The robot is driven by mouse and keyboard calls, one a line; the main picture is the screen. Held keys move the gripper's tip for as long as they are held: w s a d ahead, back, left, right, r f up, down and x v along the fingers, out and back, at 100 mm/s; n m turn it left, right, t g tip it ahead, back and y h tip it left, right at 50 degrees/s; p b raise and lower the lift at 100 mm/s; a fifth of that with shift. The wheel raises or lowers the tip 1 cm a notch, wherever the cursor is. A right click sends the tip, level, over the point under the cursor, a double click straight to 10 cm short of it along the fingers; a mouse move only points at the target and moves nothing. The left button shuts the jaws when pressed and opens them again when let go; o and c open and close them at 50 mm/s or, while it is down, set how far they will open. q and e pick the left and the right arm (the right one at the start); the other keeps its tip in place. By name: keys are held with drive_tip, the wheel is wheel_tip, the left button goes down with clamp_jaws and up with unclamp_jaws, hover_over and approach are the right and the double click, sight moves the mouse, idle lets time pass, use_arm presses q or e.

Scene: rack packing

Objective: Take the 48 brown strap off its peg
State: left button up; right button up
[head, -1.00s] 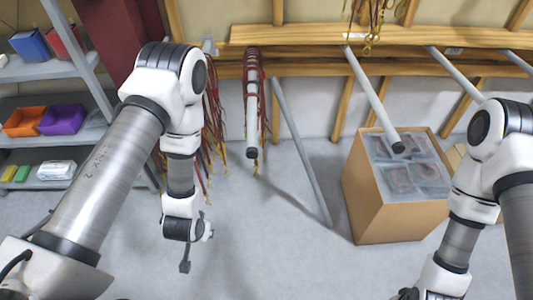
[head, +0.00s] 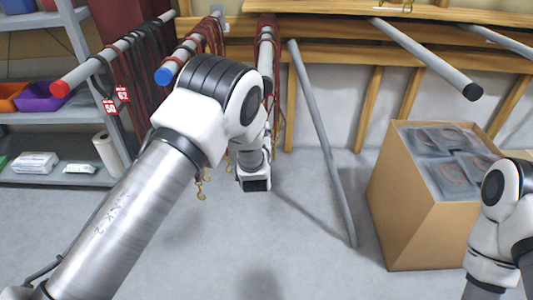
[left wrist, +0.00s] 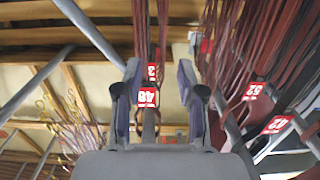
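The brown strap with the red 48 tag (left wrist: 147,97) hangs between the fingers of my left gripper (left wrist: 157,95) in the left wrist view. The fingers are apart, one on each side of the tag, and I see no grip on the strap. Another red tag (left wrist: 153,70) is just behind it. In the head view the middle peg (head: 265,64) carries brown straps; I cannot tell there which is 48. My left gripper is mostly hidden behind its own arm below that peg. My right gripper is out of view.
To the left, a red-tipped peg (head: 60,88) and a blue-tipped peg (head: 164,74) hold more straps; tagged straps (left wrist: 276,124) hang close on the right in the wrist view. A bare peg (head: 430,58), a leaning grey pole (head: 322,140) and a cardboard box (head: 420,220) are to the right.

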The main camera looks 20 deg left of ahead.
use_arm(q)
drive_tip(key=w+f+t+b, duration=0.1)
drive_tip(key=w+b, duration=0.4)
drive_tip(key=w, duration=0.4)
drive_tip(key=shift+a, duration=0.15)
clamp_jaws()
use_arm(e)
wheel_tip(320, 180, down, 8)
